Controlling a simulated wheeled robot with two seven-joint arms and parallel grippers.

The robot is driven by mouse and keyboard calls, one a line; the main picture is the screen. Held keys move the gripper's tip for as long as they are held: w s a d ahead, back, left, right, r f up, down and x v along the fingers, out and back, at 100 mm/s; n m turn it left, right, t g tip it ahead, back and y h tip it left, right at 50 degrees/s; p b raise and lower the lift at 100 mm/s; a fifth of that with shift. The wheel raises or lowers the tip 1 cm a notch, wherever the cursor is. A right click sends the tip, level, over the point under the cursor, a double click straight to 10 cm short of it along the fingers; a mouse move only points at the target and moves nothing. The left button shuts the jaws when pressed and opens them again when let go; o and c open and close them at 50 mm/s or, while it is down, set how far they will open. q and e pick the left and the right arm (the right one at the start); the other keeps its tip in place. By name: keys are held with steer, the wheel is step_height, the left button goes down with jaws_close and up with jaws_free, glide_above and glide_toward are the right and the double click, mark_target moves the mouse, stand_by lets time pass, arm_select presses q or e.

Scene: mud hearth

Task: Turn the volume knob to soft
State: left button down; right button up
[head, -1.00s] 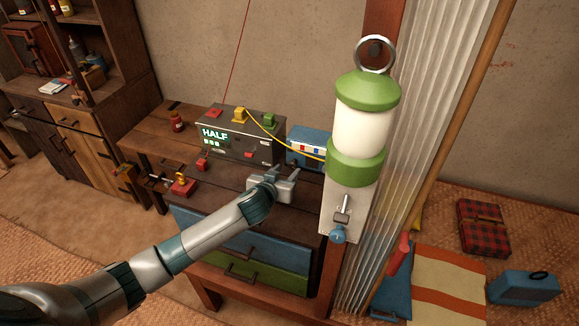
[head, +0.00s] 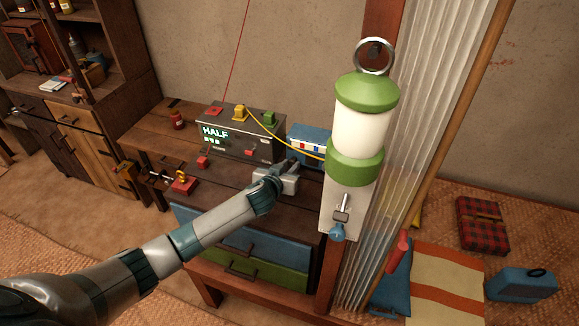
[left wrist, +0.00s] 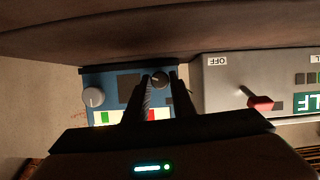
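A blue box with knobs (head: 309,135) stands beside the grey console, partly hidden by my left gripper in the head view. The left wrist view shows its face upside down, with a pale knob (left wrist: 93,97) at the left and a smaller dark knob (left wrist: 160,79) with a light pointer line. My left gripper (head: 290,164) reaches the box; in the left wrist view its fingertips (left wrist: 160,77) are close together, one on each side of the dark knob, and look closed on it. No knob label is readable. My right gripper is not in view.
The grey console (head: 240,134) showing HALF stands left of the blue box on a dark chest (head: 230,187). A yellow cable (head: 285,145) runs across above my gripper.

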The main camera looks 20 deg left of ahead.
arm_select(q)
steer(key=shift+d+m+y, duration=0.1)
steer(key=shift+m+y, duration=0.2)
steer(key=shift+m, duration=0.1)
steer(key=c, duration=1.5)
jaws_free()
steer(key=shift+b+v, duration=2)
steer(key=shift+v, duration=6.7)
